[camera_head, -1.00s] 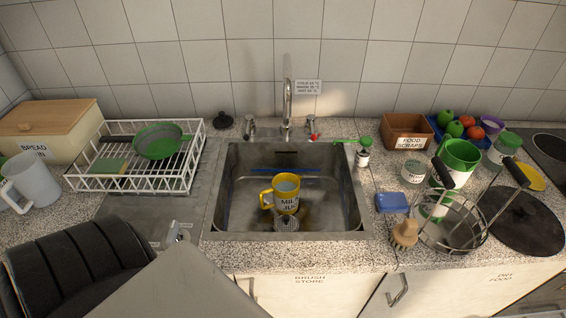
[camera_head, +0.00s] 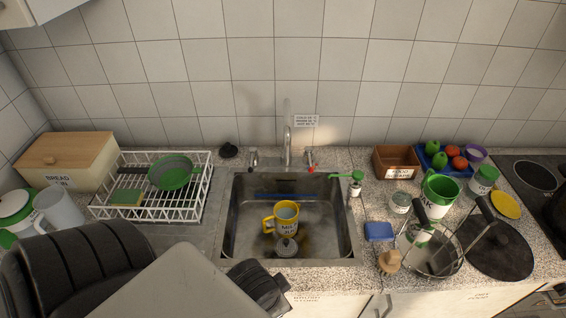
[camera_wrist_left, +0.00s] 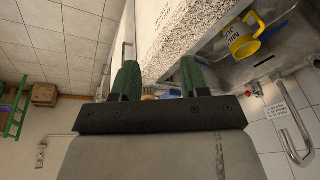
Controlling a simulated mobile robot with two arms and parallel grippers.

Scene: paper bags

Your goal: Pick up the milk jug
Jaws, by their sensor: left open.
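In the head view only my left arm's dark and grey parts show, at the lower left. My right gripper is not in view.
A tap (camera_head: 288,145) rises behind the sink. A white dish rack (camera_head: 125,210) stands to the left. The sink's rim surrounds the jug.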

